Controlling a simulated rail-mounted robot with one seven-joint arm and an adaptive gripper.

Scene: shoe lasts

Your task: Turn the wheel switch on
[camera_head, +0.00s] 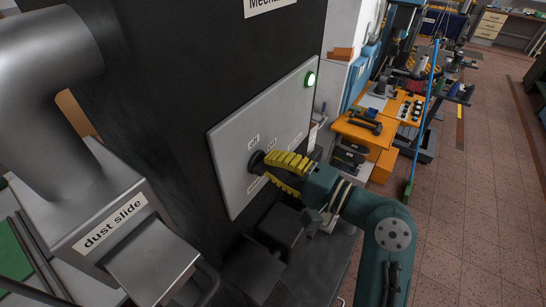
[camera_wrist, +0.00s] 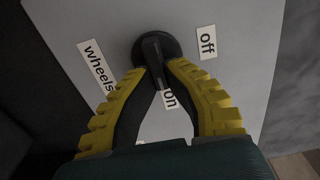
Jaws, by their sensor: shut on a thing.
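The wheel switch is a black round knob with a raised bar (camera_wrist: 152,46); in the head view its dark knob (camera_head: 256,162) sits low on the grey panel (camera_head: 235,135). My gripper (camera_head: 268,168) reaches it from the right, its yellow ribbed fingers shut on the bar. In the wrist view my gripper (camera_wrist: 157,72) has a finger on each side of the bar, which points down toward the "on" label (camera_wrist: 169,98). The "off" label (camera_wrist: 207,42) is to the upper right of the knob, the "wheels" label (camera_wrist: 96,66) to the left. The fingers partly hide the panel.
A lit green lamp (camera_head: 310,79) is at the panel's upper right corner. A metal box marked "dust slide" (camera_head: 108,226) with a thick pipe stands at left. Orange workbenches (camera_head: 368,131) stand behind; tiled floor (camera_head: 475,210) is open at right.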

